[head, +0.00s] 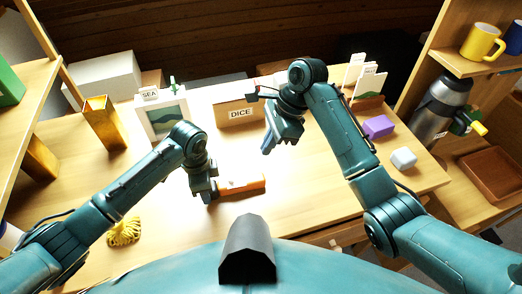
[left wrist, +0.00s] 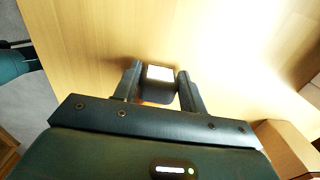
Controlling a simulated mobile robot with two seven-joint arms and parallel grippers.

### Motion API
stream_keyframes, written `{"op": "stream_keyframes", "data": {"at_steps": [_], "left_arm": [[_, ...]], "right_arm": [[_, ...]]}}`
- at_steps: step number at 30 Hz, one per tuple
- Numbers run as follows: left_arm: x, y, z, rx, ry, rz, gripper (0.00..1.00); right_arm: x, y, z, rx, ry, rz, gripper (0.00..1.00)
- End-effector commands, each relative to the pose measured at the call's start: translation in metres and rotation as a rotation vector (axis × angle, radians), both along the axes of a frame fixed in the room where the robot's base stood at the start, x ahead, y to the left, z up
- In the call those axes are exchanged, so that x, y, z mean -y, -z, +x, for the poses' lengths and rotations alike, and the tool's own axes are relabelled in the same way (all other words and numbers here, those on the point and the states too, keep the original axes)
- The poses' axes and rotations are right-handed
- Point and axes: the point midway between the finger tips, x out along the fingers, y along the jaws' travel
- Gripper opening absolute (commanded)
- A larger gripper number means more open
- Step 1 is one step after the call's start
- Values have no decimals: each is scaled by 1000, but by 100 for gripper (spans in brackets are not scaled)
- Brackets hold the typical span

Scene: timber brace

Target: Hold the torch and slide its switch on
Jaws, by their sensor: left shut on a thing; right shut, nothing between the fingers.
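The torch (head: 243,184) is an orange body lying level over the table's near middle. My left gripper (head: 206,193) is shut on its left end. In the left wrist view the two fingers (left wrist: 159,82) stand on either side of a dark part of the torch with a pale face (left wrist: 160,73), and a little orange shows below it. I cannot make out the switch. My right gripper (head: 269,148) is shut and empty, above and to the right of the torch, apart from it.
A box marked DICE (head: 236,114) and a picture frame (head: 161,119) stand behind. A purple block (head: 378,127) and a pale cube (head: 403,158) lie at the right. A yellow coiled object (head: 124,232) is at the front left. A flask (head: 440,105) stands beyond the right edge.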

Motion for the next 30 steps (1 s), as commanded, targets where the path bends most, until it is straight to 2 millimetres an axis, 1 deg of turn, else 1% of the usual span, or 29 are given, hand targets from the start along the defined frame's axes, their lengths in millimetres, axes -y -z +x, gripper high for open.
{"op": "stream_keyframes", "data": {"at_steps": [3, 9, 10, 19, 26, 30], "left_arm": [[0, 0, 0, 1, 0, -1, 15], [0, 0, 0, 1, 0, 0, 15], [0, 0, 0, 1, 0, 0, 43], [0, 0, 0, 0, 0, 0, 67], [0, -1, 0, 0, 0, 0, 67], [0, -12, 1, 3, 0, -1, 67]], "right_arm": [[2, -4, 0, 0, 1, 0, 0], [2, -4, 0, 0, 1, 0, 0], [2, -4, 0, 0, 1, 0, 0], [2, -3, 0, 0, 1, 0, 0], [2, -3, 0, 0, 1, 0, 0], [2, -3, 0, 0, 1, 0, 0]]}}
